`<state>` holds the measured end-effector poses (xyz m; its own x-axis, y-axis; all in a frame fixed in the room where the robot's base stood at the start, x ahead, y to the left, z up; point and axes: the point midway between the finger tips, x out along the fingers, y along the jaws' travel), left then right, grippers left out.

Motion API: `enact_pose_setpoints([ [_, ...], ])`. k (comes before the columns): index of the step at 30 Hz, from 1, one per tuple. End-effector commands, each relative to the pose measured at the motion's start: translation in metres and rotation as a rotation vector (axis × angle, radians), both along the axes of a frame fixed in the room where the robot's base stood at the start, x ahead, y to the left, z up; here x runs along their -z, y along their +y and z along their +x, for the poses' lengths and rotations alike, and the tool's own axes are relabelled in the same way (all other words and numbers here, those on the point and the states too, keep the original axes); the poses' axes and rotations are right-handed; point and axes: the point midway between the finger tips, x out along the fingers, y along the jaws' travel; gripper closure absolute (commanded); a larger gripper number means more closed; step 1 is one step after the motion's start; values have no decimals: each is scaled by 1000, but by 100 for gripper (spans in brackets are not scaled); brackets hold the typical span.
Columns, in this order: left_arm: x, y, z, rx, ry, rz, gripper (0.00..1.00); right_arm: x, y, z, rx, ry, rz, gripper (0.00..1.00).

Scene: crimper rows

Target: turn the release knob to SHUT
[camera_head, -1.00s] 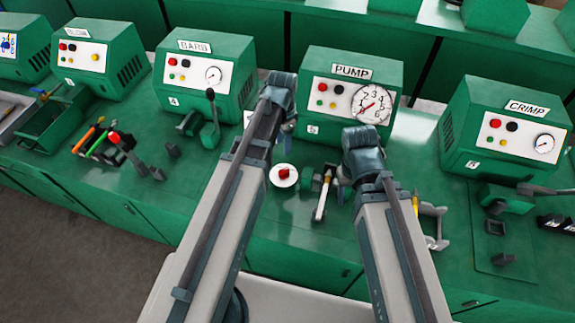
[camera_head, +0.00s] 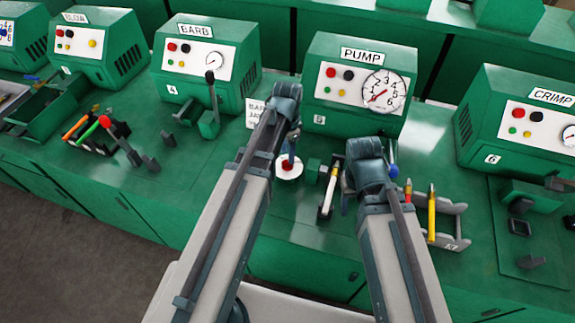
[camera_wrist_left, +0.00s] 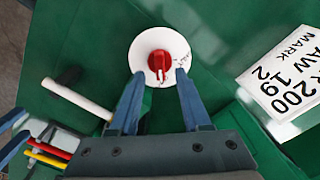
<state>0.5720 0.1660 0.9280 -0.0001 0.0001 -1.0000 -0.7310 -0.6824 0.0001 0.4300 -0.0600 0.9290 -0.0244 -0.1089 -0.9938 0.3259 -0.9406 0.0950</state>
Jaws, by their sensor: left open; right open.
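The red release knob (camera_wrist_left: 159,62) sits on a round white disc (camera_wrist_left: 140,42) on the green bench, in front of the PUMP box. A pale mark on the knob faces my left gripper in the wrist view. Small lettering on the disc's right side is unreadable. My left gripper (camera_wrist_left: 160,74) is open, its fingertips at either side of the knob's near edge; contact cannot be told. In the head view the left fingers partly cover the knob and disc (camera_head: 288,171). My right gripper (camera_wrist_left: 14,135) is open, to the right of the knob in the head view.
The PUMP box (camera_head: 357,85) with its round gauge (camera_head: 383,92) stands behind. A rack (camera_head: 447,240) of coloured tools is further right. A printed card (camera_wrist_left: 287,82) lies near the disc.

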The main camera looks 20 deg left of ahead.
Motion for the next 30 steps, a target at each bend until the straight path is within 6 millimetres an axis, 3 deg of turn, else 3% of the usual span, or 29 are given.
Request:
enact_pose_setpoints([
  [1,15,0,0,0,0,0,52,15,0,0,0,0,0,43],
  [6,30,0,0,0,0,0,52,30,0,0,0,0,0,43],
  [17,31,0,0,0,0,0,52,31,0,0,0,0,0,43],
  [25,31,0,0,0,0,0,99,31,0,0,0,0,0,43],
  [30,31,0,0,0,0,0,100,31,0,0,0,0,0,43],
])
